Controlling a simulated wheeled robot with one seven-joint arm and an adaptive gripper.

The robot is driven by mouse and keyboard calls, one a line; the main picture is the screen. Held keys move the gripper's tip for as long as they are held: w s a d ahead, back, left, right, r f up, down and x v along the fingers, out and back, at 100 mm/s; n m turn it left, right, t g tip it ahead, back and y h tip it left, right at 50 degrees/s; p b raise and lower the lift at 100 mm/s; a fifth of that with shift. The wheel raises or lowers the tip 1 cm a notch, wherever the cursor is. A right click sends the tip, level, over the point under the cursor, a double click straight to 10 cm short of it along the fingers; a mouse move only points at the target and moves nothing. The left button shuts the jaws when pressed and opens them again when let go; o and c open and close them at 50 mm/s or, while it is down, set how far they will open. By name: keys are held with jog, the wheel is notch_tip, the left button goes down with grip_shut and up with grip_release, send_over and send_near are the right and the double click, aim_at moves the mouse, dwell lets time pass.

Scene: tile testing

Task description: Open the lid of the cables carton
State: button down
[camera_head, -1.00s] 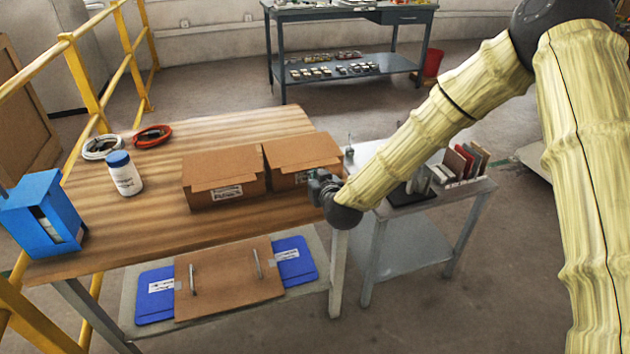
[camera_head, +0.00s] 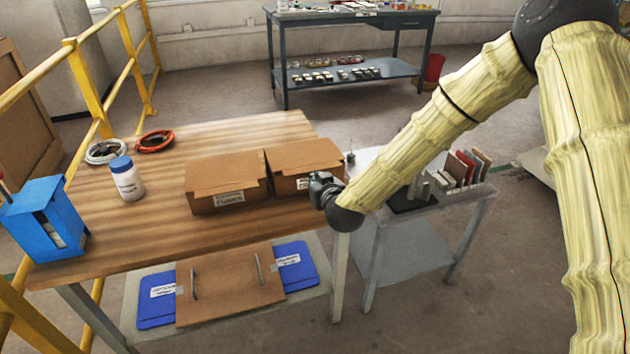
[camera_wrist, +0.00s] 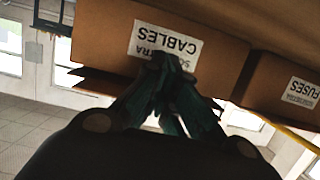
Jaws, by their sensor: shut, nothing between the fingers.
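The cables carton (camera_head: 304,158) is the right one of two brown cardboard cartons on the wooden table, and its lid looks closed, with a front flap overhanging the face. In the wrist view, which is upside down, the cables carton (camera_wrist: 105,40) shows its white CABLES label and the lid's flap edge (camera_wrist: 95,84) jutting out. My gripper (camera_head: 322,186) is at the front right of this carton. In the wrist view my gripper (camera_wrist: 172,62) is shut and empty, its fingertips overlapping the label and close to the flap. I cannot tell whether they touch.
The fuses carton (camera_head: 222,182) stands immediately left, also closed. A white bottle (camera_head: 127,180), cable coils (camera_head: 154,141) and a blue box (camera_head: 45,218) are on the table's left. A grey side table (camera_head: 430,205) with upright books is on the right. The table front is clear.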

aim_at(310, 164)
jog(key=shift+r, duration=0.2)
jog(key=shift+w+a+r+p, duration=0.15)
jog(key=shift+w+r+p, duration=0.3)
jog(key=shift+r, duration=0.25)
jog(key=shift+w+a+r+p, duration=0.1)
jog(key=shift+w+r+p, duration=0.25)
jog(key=shift+r+p, duration=0.25)
jog(key=shift+r, duration=0.15)
jog(key=shift+w+a+r+p, duration=0.15)
jog(key=shift+r+p, duration=0.3)
jog(key=shift+r, duration=0.25)
jog(key=shift+w+d+r+p, duration=0.1)
jog(key=shift+r+p, duration=0.35)
jog(key=shift+r, duration=0.25)
jog(key=shift+w+a+r+p, duration=0.1)
jog(key=shift+w+r+p, duration=0.15)
jog(key=shift+r+p, duration=0.25)
jog(key=shift+w+a+r+p, duration=0.1)
jog(key=shift+w+r+p, duration=0.15)
jog(key=shift+r, duration=0.65)
